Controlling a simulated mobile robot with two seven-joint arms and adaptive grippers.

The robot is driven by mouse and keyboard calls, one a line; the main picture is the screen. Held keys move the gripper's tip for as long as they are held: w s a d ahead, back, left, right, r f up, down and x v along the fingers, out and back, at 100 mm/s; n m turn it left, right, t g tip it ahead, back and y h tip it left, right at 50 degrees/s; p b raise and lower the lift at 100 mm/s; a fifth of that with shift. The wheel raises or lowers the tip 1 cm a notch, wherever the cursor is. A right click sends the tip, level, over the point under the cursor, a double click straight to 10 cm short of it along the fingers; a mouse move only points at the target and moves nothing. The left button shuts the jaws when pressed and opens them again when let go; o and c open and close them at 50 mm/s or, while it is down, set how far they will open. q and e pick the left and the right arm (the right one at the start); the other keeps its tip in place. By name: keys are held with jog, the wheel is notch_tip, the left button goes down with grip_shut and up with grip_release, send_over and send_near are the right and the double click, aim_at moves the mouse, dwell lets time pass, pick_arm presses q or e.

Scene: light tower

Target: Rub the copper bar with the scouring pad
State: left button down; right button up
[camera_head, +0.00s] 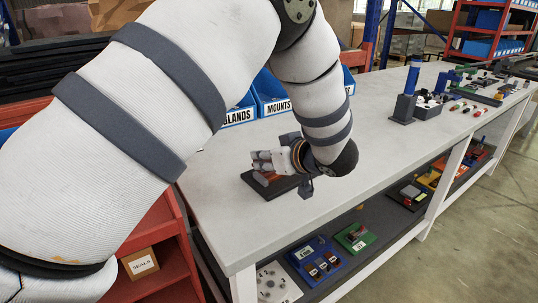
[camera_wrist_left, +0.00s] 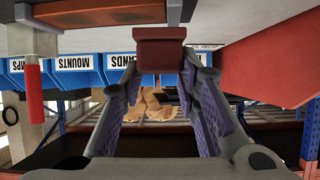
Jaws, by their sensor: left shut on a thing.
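My left gripper (camera_head: 257,161) is low over a small dark base plate (camera_head: 287,186) on the bench. In the left wrist view, whose picture is upside down, my left gripper (camera_wrist_left: 160,62) is shut on a dark red block, the scouring pad (camera_wrist_left: 160,48). A brownish bar (camera_wrist_left: 130,12), which looks like the copper bar, lies close by at the top of that view. In the head view a reddish strip (camera_head: 266,179) shows under the fingers, partly hidden. I cannot tell whether pad and bar touch. My right gripper is not in view.
Blue bins (camera_head: 272,95) with labels stand behind the gripper. A grey block with a blue post (camera_head: 405,100) and several small parts stand farther right on the bench (camera_head: 350,190). The bench's middle is clear. The lower shelf holds a blue tray (camera_head: 318,262) and other boards.

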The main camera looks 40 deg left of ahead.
pick_arm(q)
jog(key=shift+f, duration=0.8)
dwell(0.4)
